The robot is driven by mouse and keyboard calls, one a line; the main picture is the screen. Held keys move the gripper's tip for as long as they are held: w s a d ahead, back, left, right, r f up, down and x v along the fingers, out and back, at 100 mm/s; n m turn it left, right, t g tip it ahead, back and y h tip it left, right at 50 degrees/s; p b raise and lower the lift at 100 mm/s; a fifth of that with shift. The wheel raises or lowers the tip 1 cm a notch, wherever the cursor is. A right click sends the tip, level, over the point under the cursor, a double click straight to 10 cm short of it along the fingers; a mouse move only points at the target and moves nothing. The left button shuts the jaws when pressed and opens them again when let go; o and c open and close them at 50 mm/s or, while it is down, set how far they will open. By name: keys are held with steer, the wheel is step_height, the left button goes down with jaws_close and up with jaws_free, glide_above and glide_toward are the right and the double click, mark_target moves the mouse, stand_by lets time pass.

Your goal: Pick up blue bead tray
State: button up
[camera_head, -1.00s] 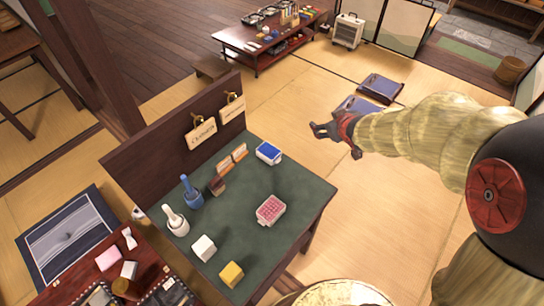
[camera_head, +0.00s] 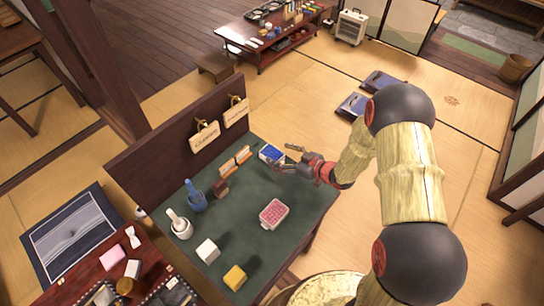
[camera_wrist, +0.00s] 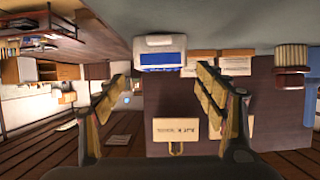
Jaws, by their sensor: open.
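The blue bead tray (camera_head: 270,153) is a small white tray with blue contents on the far right part of the green table top (camera_head: 246,225). In the wrist view the blue tray (camera_wrist: 160,57) appears upper centre, ahead of and between the fingers. My gripper (camera_head: 287,157) is open and empty, its fingers close by the tray's right side in the head view. Whether they touch it I cannot tell. The gripper's two fingers (camera_wrist: 168,105) also show spread apart in the wrist view. A similar tray with pink contents (camera_head: 273,213) sits nearer on the same table.
A dark upright board (camera_head: 165,150) with two hanging tags (camera_head: 205,136) lines the table's back edge. Blue (camera_head: 195,197) and white (camera_head: 179,226) mortars, a white block (camera_head: 208,251) and a yellow block (camera_head: 235,278) stand on the table. Small wooden card stands (camera_head: 236,160) are left of the blue tray.

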mark_target(273, 153)
steer(key=b+x, duration=0.1)
steer(key=x, duration=0.3)
steer(key=shift+s+f+b, duration=0.15)
steer(key=shift+f+b, duration=0.2)
steer(key=shift+w+a+f, duration=0.15)
steer(key=shift+w+a, duration=0.2)
steer(key=shift+a, duration=0.05)
steer(key=c, duration=1.3)
